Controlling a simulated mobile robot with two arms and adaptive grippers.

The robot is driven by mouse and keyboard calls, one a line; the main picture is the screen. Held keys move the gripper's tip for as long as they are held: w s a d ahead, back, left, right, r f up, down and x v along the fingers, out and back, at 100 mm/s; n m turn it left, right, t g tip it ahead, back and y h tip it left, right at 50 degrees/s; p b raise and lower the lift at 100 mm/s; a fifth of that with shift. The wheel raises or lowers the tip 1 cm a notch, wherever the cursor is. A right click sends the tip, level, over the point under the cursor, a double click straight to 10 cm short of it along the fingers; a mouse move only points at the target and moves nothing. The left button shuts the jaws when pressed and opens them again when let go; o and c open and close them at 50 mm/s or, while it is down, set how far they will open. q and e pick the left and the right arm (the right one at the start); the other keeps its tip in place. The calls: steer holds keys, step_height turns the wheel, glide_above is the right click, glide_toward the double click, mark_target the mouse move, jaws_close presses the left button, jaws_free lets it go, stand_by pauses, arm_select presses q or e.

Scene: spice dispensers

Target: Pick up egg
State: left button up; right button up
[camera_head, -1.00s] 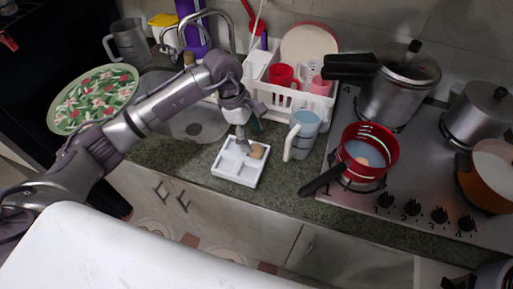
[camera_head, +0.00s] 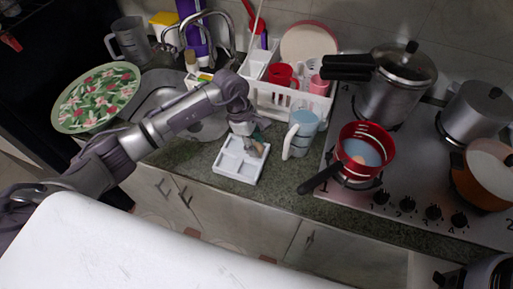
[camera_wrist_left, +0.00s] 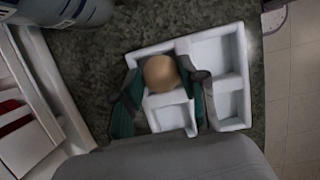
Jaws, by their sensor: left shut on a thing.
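A brown egg (camera_wrist_left: 161,73) is between the two dark green fingers of my left gripper (camera_wrist_left: 164,84), over a white compartment tray (camera_wrist_left: 209,50). The gripper is shut on it. In the head view, my left gripper (camera_head: 254,145) reaches down over the right far part of the white tray (camera_head: 238,177), and the egg is mostly hidden by the fingers. I cannot tell whether the egg still touches the tray. The right gripper is not in view.
A light blue mug (camera_head: 302,133) stands close right of the tray. A red saucepan (camera_head: 366,149) with its black handle toward the tray is on the stove (camera_head: 400,190). A white dish rack (camera_head: 291,101) stands behind. The counter edge is just in front of the tray.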

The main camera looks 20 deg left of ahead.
mark_target(256, 143)
arm_select(q)
step_height(256, 143, up, 9)
steer(key=b, duration=0.3)
steer(key=w+d+r, duration=0.1)
steer(key=d+r, duration=0.4)
steer(key=d, duration=0.3)
steer(key=w+d+r, duration=0.1)
steer(key=d+r, duration=0.4)
steer(key=d, duration=0.2)
steer(key=w+d, duration=0.1)
steer(key=d, duration=0.3)
steer(key=d+b, duration=0.1)
steer(key=d, duration=0.4)
steer(key=w+d+b, duration=0.1)
steer(key=d, duration=0.3)
steer(key=shift+w+d, duration=0.3)
steer(key=shift+d, duration=0.05)
steer(key=shift+f, duration=0.2)
steer(key=shift+f+b, duration=3.6)
steer(key=shift+f, duration=1.05)
steer(key=shift+f+b, duration=0.9)
steer(key=shift+f, duration=0.35)
